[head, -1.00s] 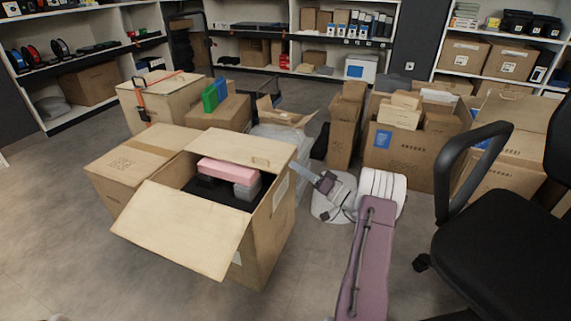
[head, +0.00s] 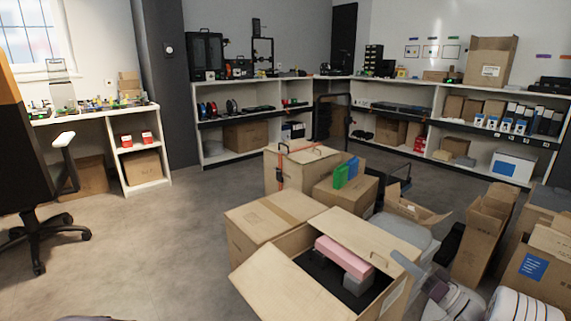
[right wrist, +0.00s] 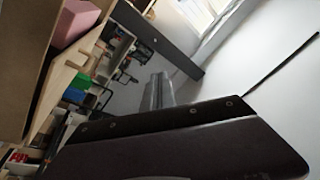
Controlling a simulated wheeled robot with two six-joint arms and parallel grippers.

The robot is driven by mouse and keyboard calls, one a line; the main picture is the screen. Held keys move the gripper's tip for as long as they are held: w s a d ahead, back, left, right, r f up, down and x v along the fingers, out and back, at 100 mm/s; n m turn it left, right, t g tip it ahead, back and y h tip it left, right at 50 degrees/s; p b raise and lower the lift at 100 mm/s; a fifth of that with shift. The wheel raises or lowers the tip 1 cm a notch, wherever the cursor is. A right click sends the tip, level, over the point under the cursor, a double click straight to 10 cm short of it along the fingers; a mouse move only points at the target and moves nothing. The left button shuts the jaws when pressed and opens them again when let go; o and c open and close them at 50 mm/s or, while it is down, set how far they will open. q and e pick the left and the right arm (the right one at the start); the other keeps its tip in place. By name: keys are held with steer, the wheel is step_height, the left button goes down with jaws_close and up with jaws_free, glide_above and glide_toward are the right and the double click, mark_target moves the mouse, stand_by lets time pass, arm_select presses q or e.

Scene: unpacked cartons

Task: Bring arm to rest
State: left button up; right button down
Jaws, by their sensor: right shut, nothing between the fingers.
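My right gripper (head: 408,265) is at the lower right of the head view, beside the right edge of the open carton (head: 395,292). It is shut and empty. I cannot tell whether it touches the carton. In the right wrist view its dark jaws (right wrist: 185,125) fill the lower part, with nothing held. My right arm comes in from the bottom right corner.
The open carton holds a pink box (head: 343,254), which also shows in the right wrist view (right wrist: 75,22). A closed carton (head: 262,225) stands left of it. More cartons (head: 482,232) crowd the right. An office chair (head: 40,225) stands left. The floor between is clear.

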steer(key=s+a+r+n+g+y+p, duration=0.15)
steer(key=a+r+g, duration=0.25)
steer(key=a, duration=0.4)
steer(key=s+a+r+n+g+y+p, duration=0.1)
steer(key=s+a+r+n+g+p, duration=0.15)
steer(key=a, duration=0.45)
steer(key=s+a+r+n+g+y+p, duration=0.1)
steer(key=s+a+r+n+g+p, duration=0.15)
steer(key=a+r+g, duration=0.4)
steer(key=s+a+f+n+g+h+p, duration=0.1)
steer(key=s+a+f+g+h+p, duration=0.3)
steer(key=s+a, duration=0.65)
steer(key=s+d+f+m+g+h+p, duration=0.1)
steer(key=s+d+f+h, duration=0.2)
steer(key=s+h, duration=0.15)
steer(key=s+d+f+h, duration=0.3)
steer(key=s, duration=0.3)
steer(key=w+d+f+m+t+h, duration=0.25)
steer(key=d+f+m+h, duration=0.3)
steer(key=d, duration=0.45)
arm_select(q)
step_height(320, 180, up, 51)
steer(key=p, duration=3.7)
arm_select(e)
step_height(320, 180, up, 39)
steer(key=m, duration=0.1)
steer(key=shift+a+f, duration=0.15)
